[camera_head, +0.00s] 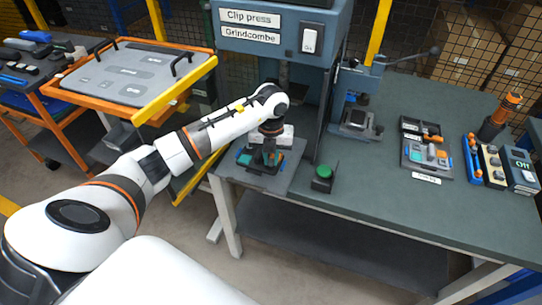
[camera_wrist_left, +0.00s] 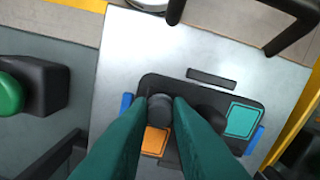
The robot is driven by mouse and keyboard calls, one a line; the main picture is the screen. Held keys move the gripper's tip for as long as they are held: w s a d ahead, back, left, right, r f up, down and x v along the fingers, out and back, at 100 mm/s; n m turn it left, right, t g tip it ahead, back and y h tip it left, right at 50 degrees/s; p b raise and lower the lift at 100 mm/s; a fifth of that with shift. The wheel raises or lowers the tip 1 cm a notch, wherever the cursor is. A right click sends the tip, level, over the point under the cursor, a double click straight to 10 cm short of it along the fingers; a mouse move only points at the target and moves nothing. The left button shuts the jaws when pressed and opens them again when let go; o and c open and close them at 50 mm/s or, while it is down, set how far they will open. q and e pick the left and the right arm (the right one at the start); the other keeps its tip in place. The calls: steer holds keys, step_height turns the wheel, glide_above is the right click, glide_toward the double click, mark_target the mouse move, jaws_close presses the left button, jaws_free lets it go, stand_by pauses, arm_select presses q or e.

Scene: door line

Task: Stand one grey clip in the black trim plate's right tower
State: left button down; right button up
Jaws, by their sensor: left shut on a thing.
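The black trim plate (camera_wrist_left: 190,83) lies on a light metal surface in the left wrist view, with a teal square pad and an orange square pad on it. In the head view it sits under the clip press, partly hidden by my left gripper (camera_head: 271,153). My left gripper (camera_wrist_left: 161,103) is shut on a dark grey round-ended clip (camera_wrist_left: 160,112) over the plate's side nearer the green button. A dark round tower (camera_wrist_left: 209,109) shows beside the right-hand finger, partly hidden. The fingers hide the clip's foot, so I cannot tell whether it is seated in a tower. My right gripper is out of view.
The clip press (camera_head: 268,40) overhangs the plate. A green button (camera_head: 323,172) stands right of it on the bench. A parts tray (camera_head: 428,165), a hand press (camera_head: 356,120) and an "Off" box (camera_head: 522,176) stand farther right. The front bench is clear. An orange-framed cart (camera_head: 130,75) stands left.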

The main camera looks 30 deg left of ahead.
arm_select(q)
steer(key=c, duration=1.3)
jaws_free()
steer(key=shift+o, duration=0.2)
